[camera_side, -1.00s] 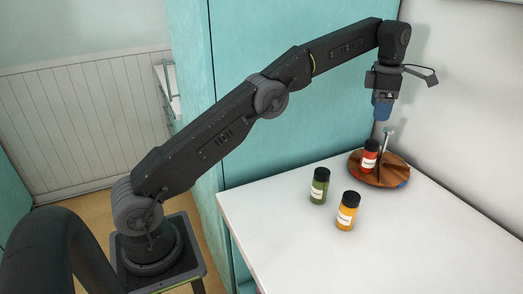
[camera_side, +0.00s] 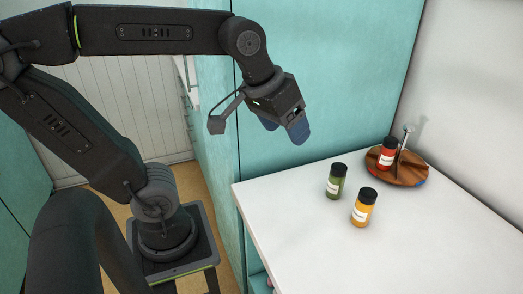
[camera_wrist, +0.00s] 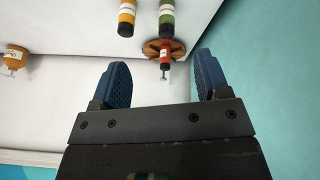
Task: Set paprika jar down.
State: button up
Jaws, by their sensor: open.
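A red jar with a black lid and white label (camera_side: 387,154) stands upright on a round wooden turntable (camera_side: 410,178) at the back right of the counter. I take it for the paprika jar; its label is too small to read. The jar also shows in the wrist view (camera_wrist: 165,62), beyond the fingertips. My gripper (camera_side: 285,130) is open and empty, up in the air left of the counter's back edge and well away from the jar. Its blue fingers are spread apart in the wrist view (camera_wrist: 161,62).
A green jar (camera_side: 336,182) and a yellow-orange jar (camera_side: 362,209) stand upright on the white counter (camera_side: 320,245), in front of the turntable. A metal post (camera_side: 407,136) rises from the turntable. A teal panel stands behind the counter, a white wall right. The counter's front is clear.

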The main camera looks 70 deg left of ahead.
jog(key=s+f+m, duration=0.3)
jog(key=s+f, duration=0.1)
jog(key=shift+s+f+t, duration=0.25)
jog(key=shift+s+t, duration=0.05)
jog(key=shift+d, duration=0.1)
dwell(0.9)
